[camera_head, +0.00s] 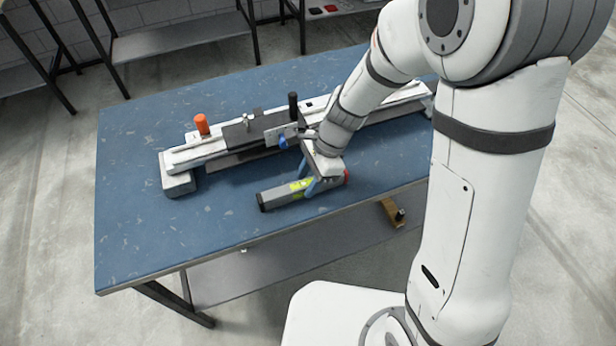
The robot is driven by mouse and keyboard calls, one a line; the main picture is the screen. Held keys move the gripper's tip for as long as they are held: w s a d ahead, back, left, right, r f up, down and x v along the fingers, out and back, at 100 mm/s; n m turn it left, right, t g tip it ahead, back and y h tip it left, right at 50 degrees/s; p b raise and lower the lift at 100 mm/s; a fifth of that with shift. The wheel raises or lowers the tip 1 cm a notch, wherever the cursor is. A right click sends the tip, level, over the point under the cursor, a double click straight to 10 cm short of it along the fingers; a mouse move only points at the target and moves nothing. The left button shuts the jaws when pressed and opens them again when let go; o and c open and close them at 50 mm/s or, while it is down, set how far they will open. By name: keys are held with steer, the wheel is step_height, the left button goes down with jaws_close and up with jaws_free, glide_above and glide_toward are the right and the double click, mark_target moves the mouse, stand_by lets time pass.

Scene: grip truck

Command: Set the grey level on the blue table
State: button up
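The grey level (279,197) is a bar with a yellow-green label, a dark left end and a red right end. It lies at the front middle of the blue table (140,220), or very close above its top; I see no clear gap beneath it. My gripper (308,178) is down over the level's right half, with its blue fingers on the near and far sides of the bar. The gripper's body hides part of the level. Whether the fingers press on it or stand slightly apart is too small to tell.
A long white rail fixture (210,150) with a dark carriage, an orange knob (202,124) and a black handle (293,105) lies just behind the level. The table's left and front-left areas are clear.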

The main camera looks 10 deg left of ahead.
steer(key=shift+o, duration=0.9)
steer(key=shift+r, duration=0.25)
steer(key=p+v, duration=0.2)
steer(key=v, duration=1)
steer(key=s+d+r+n+t+h, duration=0.2)
steer(key=d+n, duration=0.4)
steer(key=d, duration=0.3)
steer(key=s+d+r+n+t+h, duration=0.2)
steer(key=s+d+r+n+t, duration=0.1)
steer(key=s+d, duration=0.4)
steer(key=d+r+n, duration=0.1)
steer(key=d+n, duration=0.1)
steer(key=d, duration=0.1)
steer(key=shift+s+r+n, duration=0.25)
steer(key=shift+s+n, duration=0.05)
steer(key=shift+n, duration=0.1)
